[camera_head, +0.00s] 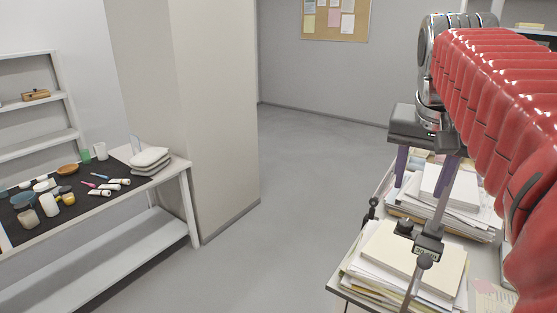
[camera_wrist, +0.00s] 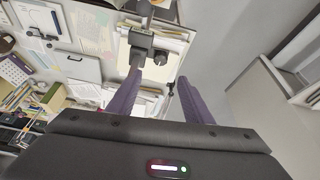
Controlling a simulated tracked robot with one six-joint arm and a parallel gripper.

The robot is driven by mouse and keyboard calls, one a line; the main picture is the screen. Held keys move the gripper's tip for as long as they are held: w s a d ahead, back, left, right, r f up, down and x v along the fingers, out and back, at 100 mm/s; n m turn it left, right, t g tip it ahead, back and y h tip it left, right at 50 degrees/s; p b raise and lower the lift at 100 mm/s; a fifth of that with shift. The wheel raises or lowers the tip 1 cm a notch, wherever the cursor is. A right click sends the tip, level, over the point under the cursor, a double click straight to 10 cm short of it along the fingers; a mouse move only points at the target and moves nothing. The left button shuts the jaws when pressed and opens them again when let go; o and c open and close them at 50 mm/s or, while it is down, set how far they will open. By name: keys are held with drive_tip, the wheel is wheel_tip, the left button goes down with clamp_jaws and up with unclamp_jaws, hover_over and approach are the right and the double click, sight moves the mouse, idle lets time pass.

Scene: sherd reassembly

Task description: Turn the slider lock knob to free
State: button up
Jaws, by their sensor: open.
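A grey slider block (camera_head: 429,245) sits on a slanted metal rod above the paper stacks at the right. A small round grey knob (camera_head: 424,262) is at its near lower side; I cannot read which way it is turned. A dark round knob (camera_head: 404,226) is just left of the block. In the wrist view the slider block (camera_wrist: 144,40) is at the top centre, beyond my fingertips. My gripper (camera_head: 424,180) is open and empty, its purple fingers pointing down above the block. They also show apart in the wrist view (camera_wrist: 159,76). Nothing is between them.
Paper stacks (camera_head: 410,258) cover the right-hand table, beneath and around the rod. A small black upright item (camera_head: 371,208) stands at its left edge. A bench (camera_head: 140,192) with jars and tubes stands at the left. The floor between is clear.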

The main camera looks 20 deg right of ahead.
drive_tip(key=s+a+f+n+t+y, duration=0.1)
drive_tip(key=a+f+n, duration=0.3)
drive_tip(key=a+f, duration=0.6)
drive_tip(key=s+a+f+n+t+y, duration=0.1)
drive_tip(key=s+a+f+n, duration=0.3)
drive_tip(key=a+f, duration=0.6)
drive_tip(key=a+n+y, duration=0.1)
drive_tip(key=a, duration=0.2)
drive_tip(key=shift+a+f+t, duration=0.15)
drive_tip(key=shift+a+t, duration=0.15)
drive_tip(key=shift+c, duration=0.4)
